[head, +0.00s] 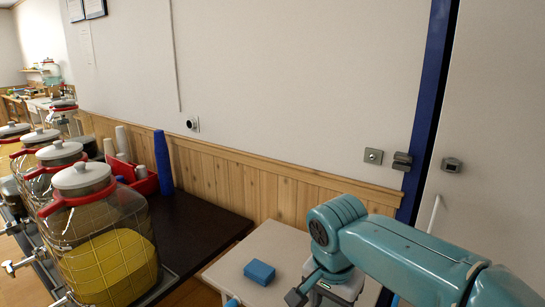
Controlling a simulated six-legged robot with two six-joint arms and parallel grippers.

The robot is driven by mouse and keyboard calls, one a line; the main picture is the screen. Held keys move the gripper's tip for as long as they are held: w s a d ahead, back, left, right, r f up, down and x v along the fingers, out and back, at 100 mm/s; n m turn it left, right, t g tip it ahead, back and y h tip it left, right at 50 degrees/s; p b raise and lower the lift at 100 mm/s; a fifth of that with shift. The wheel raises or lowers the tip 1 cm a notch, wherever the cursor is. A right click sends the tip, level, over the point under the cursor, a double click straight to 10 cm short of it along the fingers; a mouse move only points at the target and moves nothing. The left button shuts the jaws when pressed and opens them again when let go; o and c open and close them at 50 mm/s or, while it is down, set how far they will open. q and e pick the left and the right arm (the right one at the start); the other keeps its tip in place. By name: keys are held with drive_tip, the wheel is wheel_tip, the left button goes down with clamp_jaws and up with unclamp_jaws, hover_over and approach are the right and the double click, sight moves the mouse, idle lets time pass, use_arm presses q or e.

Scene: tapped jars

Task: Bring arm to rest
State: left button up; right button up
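My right arm, teal, comes in from the lower right and bends down over a pale table (262,242). A dark part at its lower end, perhaps of my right gripper (296,297), shows at the bottom edge. The rest is cut off, so its opening is hidden. I see nothing clearly held. My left gripper is not in view. A small light-blue piece at the bottom edge, left of the dark part, is too cropped to identify.
A blue block (259,272) lies on the pale table, left of my arm. A dark counter (205,215) carries large tapped jars, the nearest (105,262) holding yellow liquid. A red caddy (143,183) and blue cup stack (162,163) stand behind. A wall closes the back.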

drive_tip(key=s+a+f+n+g+y, duration=0.1)
drive_tip(key=s+f+n+y, duration=0.15)
drive_tip(key=f, duration=1.15)
drive_tip(key=s+f+n+g+y, duration=0.1)
drive_tip(key=s+f+n, duration=0.15)
drive_tip(key=f, duration=1.15)
drive_tip(key=s+d+f, duration=0.1)
drive_tip(key=s+f, duration=0.4)
drive_tip(key=s, duration=0.2)
drive_tip(key=s+d+f+t+y, duration=0.1)
drive_tip(key=s+f, duration=0.4)
drive_tip(key=s, duration=0.3)
drive_tip(key=shift+s+d+f+n, duration=0.15)
drive_tip(key=shift+d+f+n, duration=0.1)
drive_tip(key=shift+n, duration=0.15)
